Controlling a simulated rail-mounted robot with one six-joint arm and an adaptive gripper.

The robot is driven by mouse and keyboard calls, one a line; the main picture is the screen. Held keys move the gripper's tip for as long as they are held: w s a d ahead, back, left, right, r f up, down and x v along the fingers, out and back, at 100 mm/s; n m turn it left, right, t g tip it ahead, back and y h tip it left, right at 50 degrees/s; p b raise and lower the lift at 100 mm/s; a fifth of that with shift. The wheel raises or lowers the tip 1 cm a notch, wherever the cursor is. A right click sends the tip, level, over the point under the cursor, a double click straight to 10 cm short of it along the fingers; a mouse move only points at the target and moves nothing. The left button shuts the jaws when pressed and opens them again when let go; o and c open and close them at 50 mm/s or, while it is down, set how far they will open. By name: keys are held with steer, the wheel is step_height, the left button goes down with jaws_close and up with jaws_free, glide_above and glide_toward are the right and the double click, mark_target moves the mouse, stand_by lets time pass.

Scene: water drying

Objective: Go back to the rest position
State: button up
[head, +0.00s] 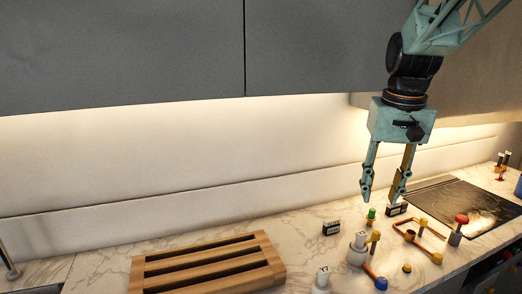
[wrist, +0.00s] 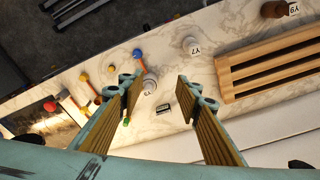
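My gripper (head: 382,192) hangs from the arm at the right of the head view, fingers pointing down. Its two fingers are spread apart with nothing between them, so it is open and empty. It is above the marble counter (head: 95,265), over a group of small lab pieces. In the wrist view, the open fingers of my gripper (wrist: 157,90) frame bare counter, a white bottle (wrist: 150,84) and a small dark block (wrist: 163,109) below. The fingertips look apart from these things.
A slatted wooden rack (head: 208,265) lies on the counter at left of centre. White bottles (head: 357,250), a red-topped piece (head: 460,222) and a small labelled block (head: 331,228) stand to its right. A dark hob (head: 465,205) is farther right. Grey cabinets (head: 120,50) hang above.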

steer(key=s+a+f+b, duration=0.1)
steer(key=s+a, duration=0.2)
steer(key=s, duration=0.8)
steer(key=s+a+f+n+t+b, duration=0.1)
steer(key=s+a, duration=0.2)
steer(key=s, duration=0.9)
steer(key=s+a+f+n+t+b, duration=0.1)
steer(key=s+a+b, duration=0.1)
steer(key=s, duration=0.9)
steer(key=shift+s+a, duration=0.15)
steer(key=shift+a, duration=0.7)
steer(key=shift+r, duration=0.1)
steer(key=c, duration=0.3)
steer(key=shift+a, duration=0.15)
